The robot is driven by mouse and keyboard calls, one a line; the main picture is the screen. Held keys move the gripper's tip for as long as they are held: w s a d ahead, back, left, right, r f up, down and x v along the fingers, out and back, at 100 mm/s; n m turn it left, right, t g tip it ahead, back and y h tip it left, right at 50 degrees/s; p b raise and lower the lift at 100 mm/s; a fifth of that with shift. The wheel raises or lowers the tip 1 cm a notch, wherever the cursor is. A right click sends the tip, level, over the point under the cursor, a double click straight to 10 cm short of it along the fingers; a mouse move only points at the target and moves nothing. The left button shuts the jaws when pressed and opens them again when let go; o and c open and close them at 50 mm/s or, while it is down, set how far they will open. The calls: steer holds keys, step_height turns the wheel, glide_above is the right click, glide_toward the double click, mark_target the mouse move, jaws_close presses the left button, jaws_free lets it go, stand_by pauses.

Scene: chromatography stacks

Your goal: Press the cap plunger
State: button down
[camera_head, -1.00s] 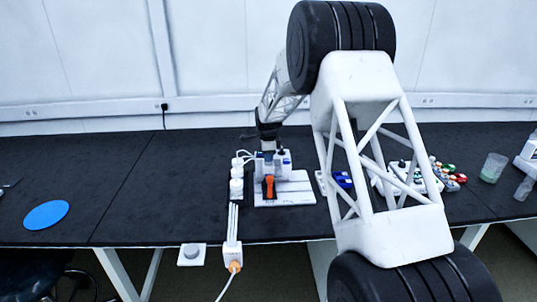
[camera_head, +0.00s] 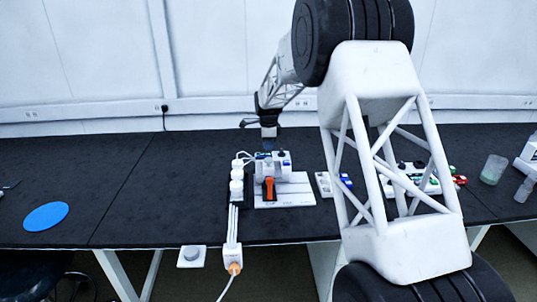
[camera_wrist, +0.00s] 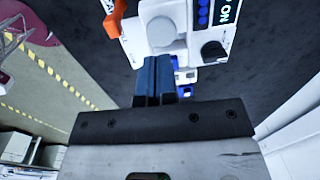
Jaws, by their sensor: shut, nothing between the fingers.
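A white device (camera_head: 283,164) stands on a white base plate (camera_head: 295,189), with an orange lever (camera_head: 269,187) at its front and a black knob (camera_head: 281,153) on top. In the wrist view the device (camera_wrist: 180,45) shows a round white cap (camera_wrist: 160,31), the black knob (camera_wrist: 213,51) and blue dots. I cannot tell for sure which part is the cap plunger. My gripper (camera_head: 268,146) points down just above the device's top. Its blue fingers (camera_wrist: 153,72) are closed together and empty, with their tips near the white cap; contact is unclear.
A white power strip (camera_head: 235,185) with plugs and cables is close at the left. More small modules (camera_head: 325,184) and a beaker (camera_head: 493,169) are to the right. A blue disc (camera_head: 46,215) lies far left, with bare black bench between.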

mark_target(269, 161)
step_height(269, 161, up, 7)
steer(key=shift+s, duration=0.2)
steer(key=shift+r, duration=0.1)
stand_by(0.5)
steer(key=s+d+r+n, duration=0.3)
steer(key=s+r, duration=0.1)
steer(key=s, duration=0.7)
steer(key=s+d+r+n+t, duration=0.1)
steer(key=s+d+r+n, duration=0.3)
steer(key=s, duration=0.6)
steer(key=s+d+r+n, duration=0.15)
steer(key=s+r, duration=0.35)
steer(key=s, duration=0.6)
steer(key=s+d+f+n, duration=0.1)
steer(key=s+f+n, duration=0.1)
steer(key=s, duration=0.8)
steer(key=s+d+f+n, duration=0.1)
steer(key=s+n, duration=0.3)
steer(key=s, duration=0.7)
steer(key=s+d+f+n, duration=0.1)
steer(key=s+f+n, duration=0.2)
steer(key=s, duration=0.7)
steer(key=shift+s+f+t, duration=0.15)
steer(key=shift+s+t, duration=0.05)
steer(key=shift+t, duration=0.2)
